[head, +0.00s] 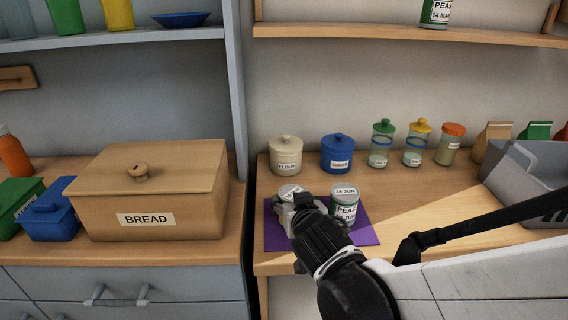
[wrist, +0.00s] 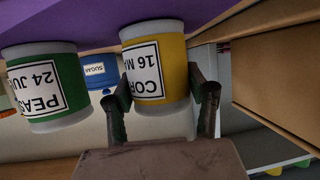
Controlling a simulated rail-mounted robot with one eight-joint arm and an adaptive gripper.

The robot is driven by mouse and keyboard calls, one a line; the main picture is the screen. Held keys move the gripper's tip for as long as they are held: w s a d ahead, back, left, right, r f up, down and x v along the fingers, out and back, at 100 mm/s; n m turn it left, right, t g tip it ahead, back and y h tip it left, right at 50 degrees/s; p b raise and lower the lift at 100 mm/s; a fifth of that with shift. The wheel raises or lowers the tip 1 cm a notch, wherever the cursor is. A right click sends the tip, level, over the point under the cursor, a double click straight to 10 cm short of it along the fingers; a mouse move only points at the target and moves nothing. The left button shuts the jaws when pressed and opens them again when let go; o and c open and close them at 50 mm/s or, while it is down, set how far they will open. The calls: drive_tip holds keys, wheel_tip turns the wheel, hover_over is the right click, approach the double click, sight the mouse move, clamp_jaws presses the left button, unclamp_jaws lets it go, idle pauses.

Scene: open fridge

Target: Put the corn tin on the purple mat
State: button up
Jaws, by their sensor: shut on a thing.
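The corn tin (wrist: 155,68), yellow with a white label, is between the two fingers of my gripper (wrist: 163,105) in the wrist view. My gripper is shut on it. In the head view the gripper (head: 297,207) covers most of the tin, and only its pale lid (head: 290,192) shows clearly. The tin is over the left part of the purple mat (head: 366,236), which also shows in the wrist view (wrist: 225,22). It is close to the mat; I cannot tell whether its base touches. A green peas tin (head: 344,207) stands on the mat just to the right.
A flour jar (head: 286,158) and a blue sugar jar (head: 337,158) stand behind the mat, with several glass jars to their right. A bread box (head: 152,195) is on the left counter beyond a divider. A grey bin (head: 515,180) stands at the right.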

drive_tip(key=o, duration=1.5)
drive_tip(key=shift+o, duration=0.2)
drive_tip(key=shift+r, duration=0.15)
drive_tip(key=p+v, duration=0.4)
drive_tip(key=v, duration=0.8)
drive_tip(key=s+d+m+g+h, duration=0.1)
drive_tip(key=s+d+g, duration=0.5)
drive_tip(key=d, duration=0.8)
drive_tip(key=shift+s+r+m+h, duration=0.3)
drive_tip(key=shift+s+r+h, duration=0.15)
drive_tip(key=shift+s, duration=0.2)
